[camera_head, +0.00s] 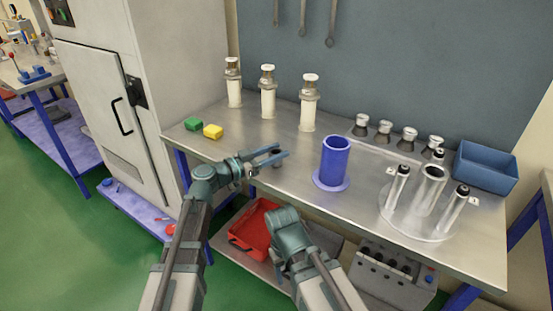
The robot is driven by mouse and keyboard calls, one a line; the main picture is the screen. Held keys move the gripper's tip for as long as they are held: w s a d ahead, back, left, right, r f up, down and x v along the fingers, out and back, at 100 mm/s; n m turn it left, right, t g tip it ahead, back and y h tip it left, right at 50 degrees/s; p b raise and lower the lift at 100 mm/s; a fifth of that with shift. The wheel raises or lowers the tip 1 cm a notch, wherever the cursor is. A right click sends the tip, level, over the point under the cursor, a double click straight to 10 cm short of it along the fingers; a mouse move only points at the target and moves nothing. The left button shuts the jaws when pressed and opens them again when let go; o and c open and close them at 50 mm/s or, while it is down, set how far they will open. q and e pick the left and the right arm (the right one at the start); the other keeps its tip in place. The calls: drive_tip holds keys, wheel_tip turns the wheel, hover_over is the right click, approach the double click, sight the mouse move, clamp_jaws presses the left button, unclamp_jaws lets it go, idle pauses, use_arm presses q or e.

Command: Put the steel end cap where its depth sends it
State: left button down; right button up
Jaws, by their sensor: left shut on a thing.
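My left gripper (268,159) is shut on a small grey piece (277,152) above the bench's front edge. The piece looks like the steel end cap, but the fingers hide much of it and its depth cannot be read. A blue hollow cylinder (334,165) on a round flange stands upright to the right of the gripper, apart from it.
Three capped white cylinders (268,95) stand at the back. Several steel-topped pieces (384,131) stand in a row at back right, beside a blue bin (487,165). Green (193,124) and yellow (213,131) blocks lie at left. A red tray (252,227) is below the bench.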

use_arm(q)
drive_tip(key=shift+f, duration=0.15)
drive_tip(key=shift+c, duration=1.8)
unclamp_jaws()
